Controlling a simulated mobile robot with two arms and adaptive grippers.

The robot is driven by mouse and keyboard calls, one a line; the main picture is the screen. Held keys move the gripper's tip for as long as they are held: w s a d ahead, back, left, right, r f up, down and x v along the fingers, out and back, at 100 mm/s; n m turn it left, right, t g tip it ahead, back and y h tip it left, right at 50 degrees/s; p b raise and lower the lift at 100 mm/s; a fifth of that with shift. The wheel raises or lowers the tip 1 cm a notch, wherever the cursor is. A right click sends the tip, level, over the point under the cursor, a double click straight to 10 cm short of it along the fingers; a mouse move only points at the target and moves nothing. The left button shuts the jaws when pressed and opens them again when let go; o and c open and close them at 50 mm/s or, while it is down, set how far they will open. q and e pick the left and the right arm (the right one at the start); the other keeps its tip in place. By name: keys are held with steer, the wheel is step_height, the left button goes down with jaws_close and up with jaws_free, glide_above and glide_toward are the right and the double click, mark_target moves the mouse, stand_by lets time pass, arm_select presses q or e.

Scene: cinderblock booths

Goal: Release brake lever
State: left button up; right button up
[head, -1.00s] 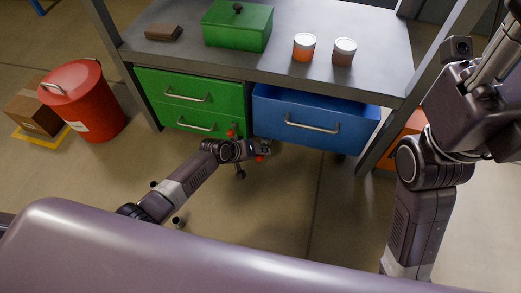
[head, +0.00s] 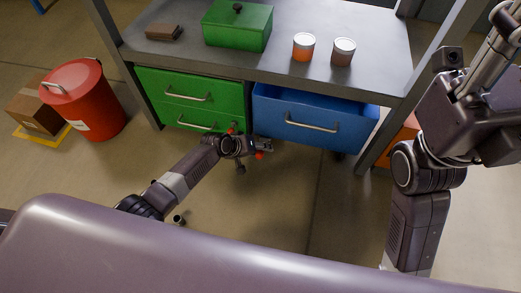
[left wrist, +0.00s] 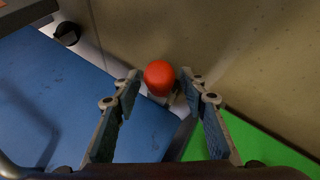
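The brake lever's round red knob (left wrist: 160,75) shows in the left wrist view, with a pale part below it. My left gripper (left wrist: 161,88) is open, one finger on each side of the knob's line. The knob appears in the gap near the fingertips; contact is not clear. In the head view, my left gripper (head: 266,146) is low in front of the workbench, near the drawers. Two small red spots show beside it; I cannot tell which is this knob. My right arm rises at the right; its gripper is out of view.
The blue drawer (head: 312,125) stands pulled out, close to my left gripper. Green drawers (head: 186,98) are left of it. The workbench top (head: 350,20) holds a green box (head: 238,28) and two cans. A red bin (head: 91,104) stands left.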

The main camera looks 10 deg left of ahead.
arm_select(q)
steer(key=v, duration=1.2)
stand_by(0.6)
